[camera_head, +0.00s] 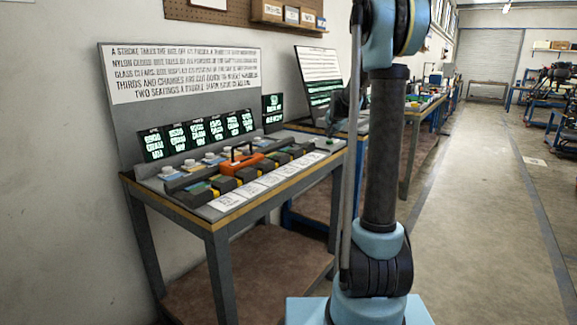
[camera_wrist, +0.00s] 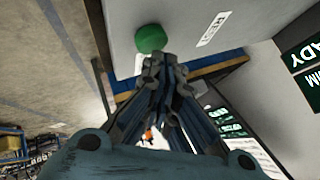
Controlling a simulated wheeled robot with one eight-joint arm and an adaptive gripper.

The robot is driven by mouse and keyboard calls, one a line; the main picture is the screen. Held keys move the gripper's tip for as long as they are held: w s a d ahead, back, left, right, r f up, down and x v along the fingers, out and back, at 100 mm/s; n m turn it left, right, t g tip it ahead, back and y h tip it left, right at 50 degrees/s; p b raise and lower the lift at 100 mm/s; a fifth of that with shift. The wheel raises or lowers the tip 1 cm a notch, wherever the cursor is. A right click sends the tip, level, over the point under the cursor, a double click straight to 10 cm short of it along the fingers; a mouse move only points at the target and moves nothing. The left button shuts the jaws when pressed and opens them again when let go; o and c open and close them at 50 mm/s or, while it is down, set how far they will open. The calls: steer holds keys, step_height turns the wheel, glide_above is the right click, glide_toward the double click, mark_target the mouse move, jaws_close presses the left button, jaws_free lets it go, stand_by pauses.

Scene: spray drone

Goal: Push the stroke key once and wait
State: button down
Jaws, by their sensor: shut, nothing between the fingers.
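A round green key (camera_wrist: 151,38) stands on the grey bench top (camera_wrist: 185,45) in the wrist view, near the bench's yellow edge. I take it to be the stroke key. My gripper (camera_wrist: 158,66) is shut and empty. Its fingertips appear just beside the green key in that view; whether they touch it I cannot tell. In the head view my gripper (camera_head: 343,106) is above the right end of the bench, partly hidden by my arm. A row of small lit screens (camera_head: 198,135) stands along the back of the bench; their text is too blurred to read.
An orange-red handled piece (camera_head: 241,163) lies among several dark blocks mid-bench. White label cards (camera_head: 250,189) line the front edge. A text board (camera_head: 185,72) rises behind. Another screen (camera_head: 318,75) stands to the right. Open floor (camera_head: 470,220) lies right of the bench.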

mark_target(332, 141)
steer(key=shift+f, duration=0.45)
stand_by(0.5)
steer(key=shift+r, duration=1)
steer(key=shift+r, duration=0.1)
steer(key=shift+r, duration=2.9)
